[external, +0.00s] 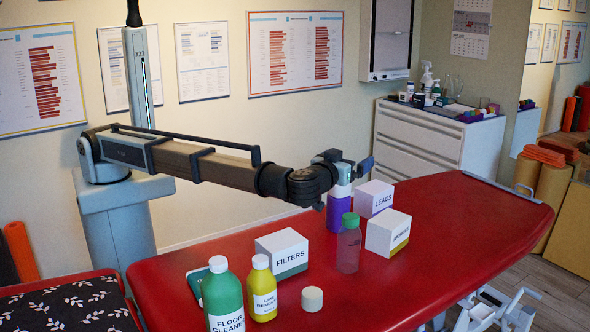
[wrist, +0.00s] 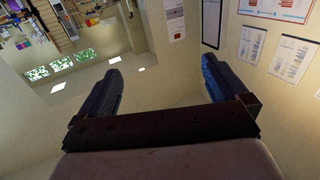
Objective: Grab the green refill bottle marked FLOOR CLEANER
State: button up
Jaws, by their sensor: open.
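The green refill bottle (external: 223,302) with a pale cap stands upright at the near left of the red table, its label reading FLOOR CLEANER. Its lower end is cut off by the picture edge. My gripper (external: 364,167) is well behind and to the right of it, raised near the purple bottle. In the wrist view my gripper (wrist: 163,90) has its two dark fingers wide apart with nothing between them. The wrist view looks toward the walls, and the green bottle does not show there.
A yellow bottle (external: 262,290) stands close right of the green one. The FILTERS box (external: 282,252), a round cream piece (external: 312,299), a clear green-capped bottle (external: 348,250), a purple bottle (external: 339,210), the LEADS box (external: 374,197) and another box (external: 388,233) share the red table (external: 470,215). Its right part is clear.

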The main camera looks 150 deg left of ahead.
notch_tip(320, 180, up, 4)
jog(key=n+t+h, duration=0.4)
jog(key=t+h, duration=0.4)
jog(key=h, duration=1)
send_over(218, 260)
jog(key=s, duration=0.1)
jog(key=f, duration=1.2)
jog(key=shift+w+f, duration=0.3)
jog(key=shift+f, duration=0.1)
jog(key=shift+w+d+f, duration=0.1)
jog(key=shift+w+f, duration=0.05)
jog(key=shift+f, duration=1.25)
jog(key=shift+w+f, duration=0.15)
jog(key=shift+f, duration=1.2)
jog(key=shift+c, duration=0.4)
